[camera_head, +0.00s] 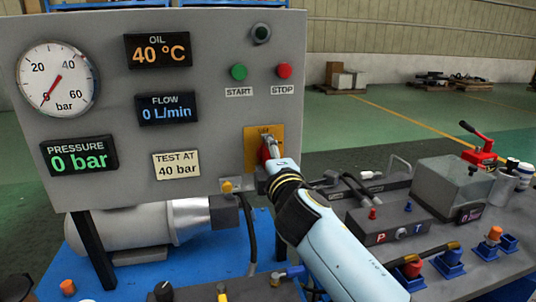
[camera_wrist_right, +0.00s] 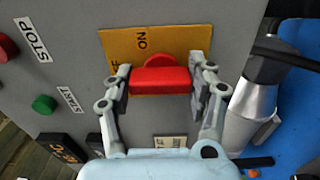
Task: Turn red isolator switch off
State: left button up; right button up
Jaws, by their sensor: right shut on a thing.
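The red isolator switch (camera_head: 264,153) is on a yellow plate (camera_head: 251,133) at the lower right of the grey panel. In the right wrist view its red handle (camera_wrist_right: 160,82) lies crosswise in front of the yellow plate (camera_wrist_right: 117,45). The word ON shows above the handle, and part of another label shows by the left finger. My right gripper (camera_head: 270,150) is at the switch. In the right wrist view its two fingers (camera_wrist_right: 162,90) are shut on the handle, one at each end. My left gripper is not in view.
The panel (camera_head: 210,110) carries a gauge (camera_head: 57,79), displays, a green START button (camera_head: 239,72) and a red STOP button (camera_head: 284,71). A silver motor (camera_head: 150,230) is below the panel.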

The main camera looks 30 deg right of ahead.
jog(key=shift+f, duration=0.1)
dwell(0.4)
jog(key=o, duration=1.2)
jog(key=shift+s+a, duration=0.15)
jog(key=shift+s, duration=0.2)
jog(key=v, duration=0.6)
jog(key=shift+s+a, duration=0.1)
jog(key=shift+s, duration=0.3)
